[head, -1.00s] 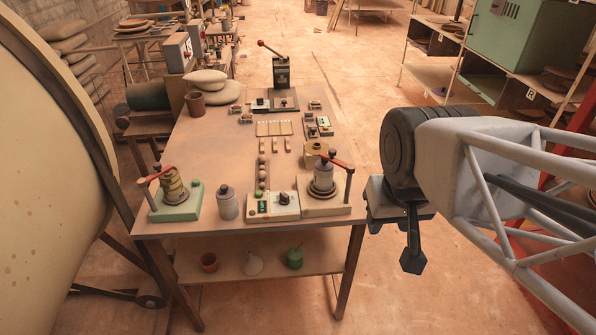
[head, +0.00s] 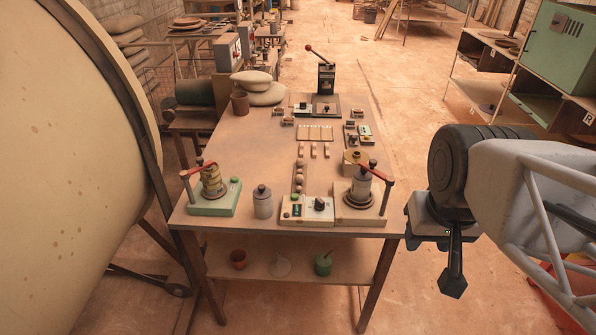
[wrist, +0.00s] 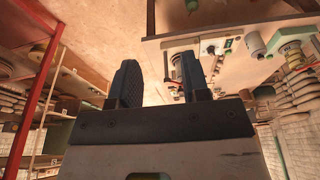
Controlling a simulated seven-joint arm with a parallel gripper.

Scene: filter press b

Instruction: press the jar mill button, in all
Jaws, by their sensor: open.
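My gripper (head: 453,277) hangs in the air to the right of the table's front right corner, touching nothing. In the wrist view my gripper (wrist: 158,85) is open and empty between two dark fingers. On the table's front edge, a green base (head: 211,205) carries a yellowish jar under a red arm, with a green button (head: 234,181) at its right. A white control box (head: 307,210) has a black knob and a small green button (head: 296,197). It also shows in the wrist view (wrist: 222,46). I cannot tell which button belongs to the jar mill.
A beige base (head: 358,214) with a grey jar and red arm stands at the front right corner. A grey jar (head: 263,203) stands between the green base and control box. A lever press (head: 326,80) stands at the back. Shelving (head: 490,65) is far right.

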